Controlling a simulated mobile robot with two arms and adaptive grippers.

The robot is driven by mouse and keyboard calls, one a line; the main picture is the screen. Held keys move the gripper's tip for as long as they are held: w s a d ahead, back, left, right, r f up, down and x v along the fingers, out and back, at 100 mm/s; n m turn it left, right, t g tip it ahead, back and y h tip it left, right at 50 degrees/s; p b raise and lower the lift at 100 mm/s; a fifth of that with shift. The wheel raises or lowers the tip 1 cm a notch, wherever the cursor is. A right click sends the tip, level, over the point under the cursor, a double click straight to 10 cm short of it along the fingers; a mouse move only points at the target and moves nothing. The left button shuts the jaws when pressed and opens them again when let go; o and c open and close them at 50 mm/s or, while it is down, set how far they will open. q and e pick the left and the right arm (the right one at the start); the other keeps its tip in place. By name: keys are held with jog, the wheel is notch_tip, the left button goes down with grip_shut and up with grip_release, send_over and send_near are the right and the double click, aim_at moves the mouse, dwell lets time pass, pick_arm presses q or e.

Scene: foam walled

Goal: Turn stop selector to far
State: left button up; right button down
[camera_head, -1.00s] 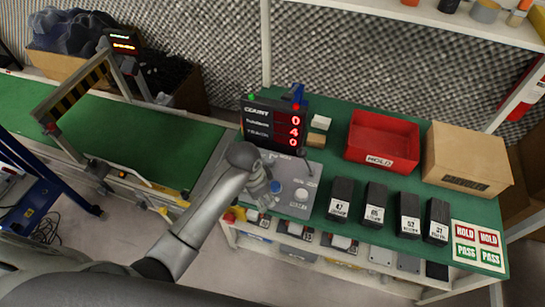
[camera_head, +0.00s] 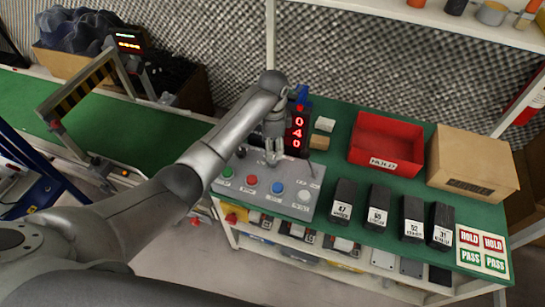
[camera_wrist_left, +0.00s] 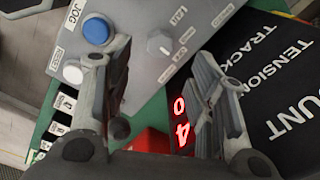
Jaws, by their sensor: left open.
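The grey control panel (camera_head: 265,197) lies on the green bench. In the left wrist view a round grey knob (camera_wrist_left: 160,45), seemingly the stop selector, sits on the panel among small labels. I cannot read them or its setting clearly. In the head view my gripper hides it. My left gripper (camera_head: 273,160) points down over the panel's rear part, open and empty. In the left wrist view the open fingers (camera_wrist_left: 162,56) frame the knob; I cannot tell how far above it they are. My right gripper is not in view.
A blue JOG button (camera_wrist_left: 97,30) and a white RESET button (camera_wrist_left: 72,72) are near the knob. The counter display (camera_head: 298,133) stands close behind my gripper. A red HOLD bin (camera_head: 385,142), a cardboard box (camera_head: 470,165) and several black blocks (camera_head: 379,208) are to the right.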

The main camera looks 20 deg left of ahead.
aim_at(273, 162)
pick_arm(q)
notch_tip(273, 162, down, 7)
jog(key=shift+w+r, duration=0.1)
dwell(0.3)
jog(key=c, duration=1.1)
jog(key=shift+o, duration=0.2)
